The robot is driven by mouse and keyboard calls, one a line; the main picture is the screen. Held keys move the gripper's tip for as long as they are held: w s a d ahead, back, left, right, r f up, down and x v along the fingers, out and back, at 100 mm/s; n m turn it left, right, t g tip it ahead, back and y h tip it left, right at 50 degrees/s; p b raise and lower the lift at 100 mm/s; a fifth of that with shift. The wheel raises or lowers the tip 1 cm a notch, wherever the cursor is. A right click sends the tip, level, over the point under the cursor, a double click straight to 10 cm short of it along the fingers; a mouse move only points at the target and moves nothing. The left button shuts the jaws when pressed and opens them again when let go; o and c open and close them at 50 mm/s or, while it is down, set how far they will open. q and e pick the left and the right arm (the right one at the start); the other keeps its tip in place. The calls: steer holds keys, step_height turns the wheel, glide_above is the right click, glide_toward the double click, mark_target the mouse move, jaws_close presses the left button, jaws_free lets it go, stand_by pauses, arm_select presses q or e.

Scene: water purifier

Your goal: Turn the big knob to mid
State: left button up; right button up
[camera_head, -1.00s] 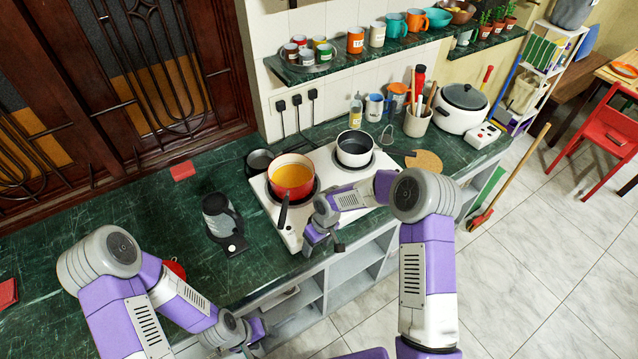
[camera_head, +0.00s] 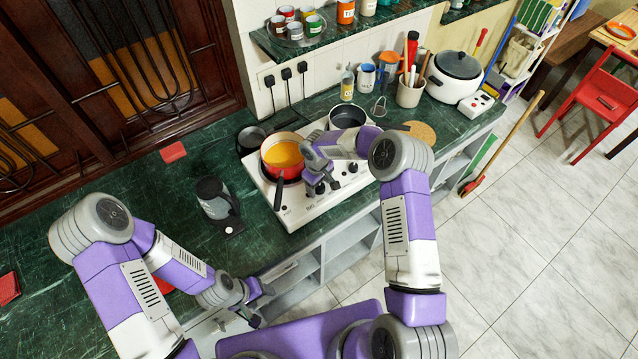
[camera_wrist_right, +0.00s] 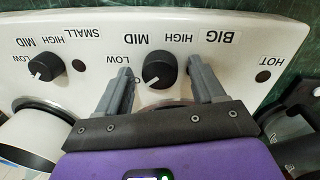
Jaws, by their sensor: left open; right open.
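The big knob (camera_wrist_right: 158,72) is a round black knob on the white stove panel, beside the label BIG. LOW, MID and HIGH are printed around it, upside down in the right wrist view. Its white mark points to the lower left there. My right gripper (camera_wrist_right: 160,70) is open, with one finger on each side of the big knob and gaps visible. In the head view my right gripper (camera_head: 322,186) is over the front of the stove (camera_head: 300,212). My left gripper (camera_head: 262,304) is open and empty, in front of the counter edge.
The small knob (camera_wrist_right: 45,66) sits left of the big knob in the right wrist view. An orange pot (camera_head: 282,156) and a dark-interior pan (camera_head: 348,116) stand on the stove. Open floor (camera_head: 500,260) lies right.

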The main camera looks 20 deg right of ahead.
steer(key=shift+c, duration=0.3)
steer(key=c, duration=1)
steer(key=shift+f, duration=0.1)
